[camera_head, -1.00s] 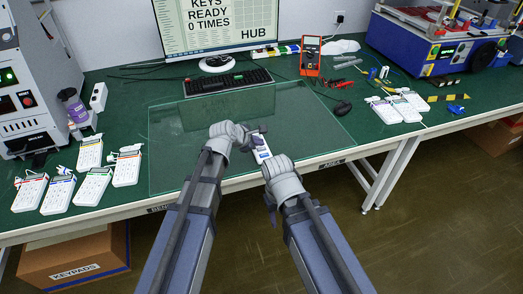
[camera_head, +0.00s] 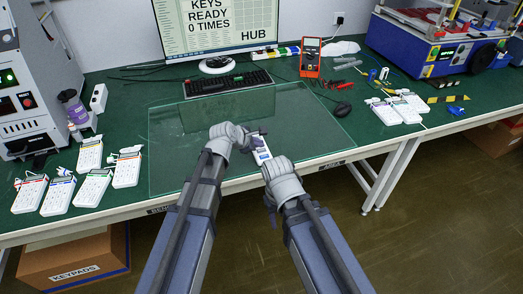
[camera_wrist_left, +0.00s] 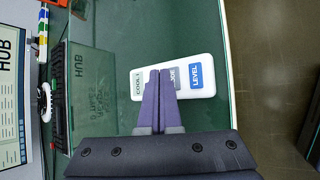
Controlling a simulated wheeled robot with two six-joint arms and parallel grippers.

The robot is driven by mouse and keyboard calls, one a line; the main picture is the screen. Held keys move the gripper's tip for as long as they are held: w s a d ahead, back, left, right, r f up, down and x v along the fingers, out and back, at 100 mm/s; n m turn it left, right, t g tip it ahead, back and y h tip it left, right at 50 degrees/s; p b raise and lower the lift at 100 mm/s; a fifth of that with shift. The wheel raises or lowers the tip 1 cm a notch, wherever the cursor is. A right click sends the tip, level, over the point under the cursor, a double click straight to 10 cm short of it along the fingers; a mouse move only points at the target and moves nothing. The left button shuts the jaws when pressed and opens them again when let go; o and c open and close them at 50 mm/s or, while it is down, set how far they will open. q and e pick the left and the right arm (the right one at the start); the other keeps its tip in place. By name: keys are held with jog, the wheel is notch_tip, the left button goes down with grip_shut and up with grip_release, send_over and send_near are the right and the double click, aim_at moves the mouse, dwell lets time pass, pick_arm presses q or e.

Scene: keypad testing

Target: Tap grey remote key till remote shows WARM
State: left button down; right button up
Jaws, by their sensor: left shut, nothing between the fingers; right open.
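The white remote (camera_wrist_left: 208,62) lies on the glass mat. It shows in the head view (camera_head: 261,152) between my two hands. In the left wrist view its small display (camera_wrist_left: 138,84) reads COOL, with a further character I cannot read surely. A blue key (camera_wrist_left: 196,75) reads LEVEL. Between them is the grey key (camera_wrist_left: 174,77), partly covered, with the letters DE showing. My left gripper (camera_wrist_left: 160,73) is shut and empty, its fingertips over the remote beside these letters; I cannot tell whether they touch. My right gripper (camera_head: 268,163) is open at the remote's near end, its fingers mostly hidden.
The glass mat (camera_head: 310,135) is otherwise mostly clear. A keyboard (camera_head: 228,82) and a monitor (camera_head: 225,25) reading HUB stand behind it. A mouse (camera_head: 343,109) and orange multimeter (camera_head: 310,57) are at right.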

aim_at(259, 152)
pick_arm(q)
jog(key=shift+f, duration=0.1)
dwell(0.7)
jog(key=shift+f+b, duration=0.3)
jog(key=shift+b, duration=0.15)
jog(key=shift+f+b, duration=0.35)
dwell(0.5)
jog(key=shift+r, duration=0.15)
jog(key=shift+r+p, duration=0.65)
jog(key=shift+p, duration=0.15)
notch_tip(259, 152, up, 5)
jog(key=p, duration=0.5)
dwell(0.3)
